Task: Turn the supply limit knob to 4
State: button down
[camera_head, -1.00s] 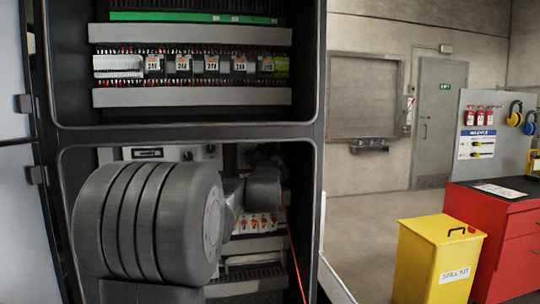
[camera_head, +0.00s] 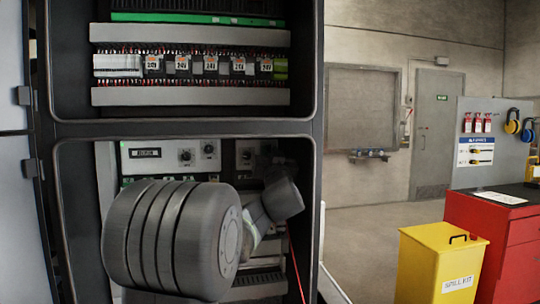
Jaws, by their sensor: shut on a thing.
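My arm reaches into the lower bay of the dark cabinet, in front of a light grey control panel (camera_head: 150,166). My gripper (camera_head: 268,160) is a dark shape at the right part of this panel, mostly hidden behind my wrist. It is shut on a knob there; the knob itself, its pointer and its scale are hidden. To its left, other small dark knobs show on the panel: one (camera_head: 186,155), one higher up (camera_head: 208,149), and one close to the gripper (camera_head: 246,154). Their labels are too small to read.
A small dark display (camera_head: 145,153) sits left of the knobs. The cabinet frame (camera_head: 317,200) closes the bay on the right, and a red wire (camera_head: 296,265) hangs inside it.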

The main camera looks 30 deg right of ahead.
jog(key=shift+n, duration=0.4)
jog(key=c, duration=1.3)
grip_release()
jog(key=v, duration=1.3)
jog(key=shift+s+d+f+b, duration=0.1)
jog(key=shift+s+f+b, duration=0.1)
jog(key=shift+s+b, duration=0.2)
